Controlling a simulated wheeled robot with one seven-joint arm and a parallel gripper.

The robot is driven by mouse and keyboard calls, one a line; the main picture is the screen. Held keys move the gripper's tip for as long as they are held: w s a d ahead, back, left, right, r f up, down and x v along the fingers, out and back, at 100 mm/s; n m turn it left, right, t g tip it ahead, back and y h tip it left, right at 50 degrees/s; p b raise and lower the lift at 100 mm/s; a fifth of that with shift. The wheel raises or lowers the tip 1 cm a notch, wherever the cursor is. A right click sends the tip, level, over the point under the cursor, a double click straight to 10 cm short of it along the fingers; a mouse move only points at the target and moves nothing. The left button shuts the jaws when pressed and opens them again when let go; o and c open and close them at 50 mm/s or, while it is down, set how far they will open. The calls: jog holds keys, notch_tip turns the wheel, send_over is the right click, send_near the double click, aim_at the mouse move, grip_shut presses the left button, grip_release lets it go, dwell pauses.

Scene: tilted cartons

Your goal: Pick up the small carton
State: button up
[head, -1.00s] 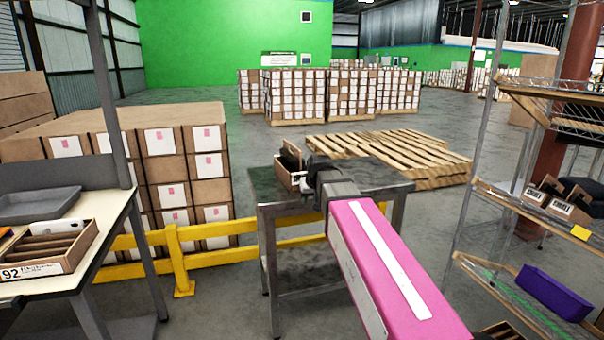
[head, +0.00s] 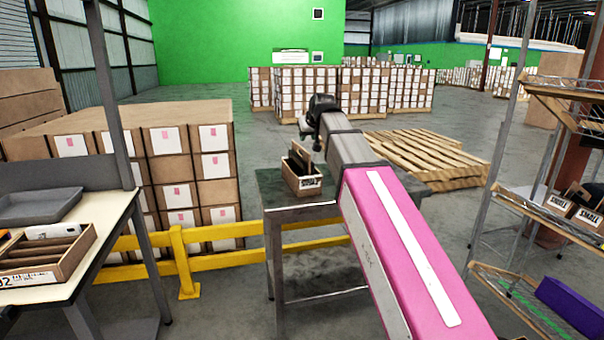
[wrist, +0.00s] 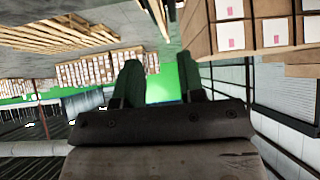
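A small open-topped brown carton (head: 302,182) with a white label sits on the grey metal table (head: 352,208) in the head view, with dark flat items sticking up out of it. My gripper (head: 308,125) is raised above and a little beyond the carton, apart from it. The carton does not show in the wrist view. Two more cartons marked SMALL (head: 585,207) stand on the wire rack at the right.
A yellow rail (head: 215,256) runs behind and beside the table. Stacked cartons (head: 130,150) stand at the left. A workbench (head: 85,255) holds a grey tray (head: 38,206) and a divided box (head: 45,265). The wire rack (head: 520,200) with a purple bin (head: 575,305) is at the right.

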aim_at(301, 147)
jog(key=x, duration=1)
jog(key=shift+w+a+f, duration=0.1)
jog(key=shift+a, duration=0.15)
grip_shut()
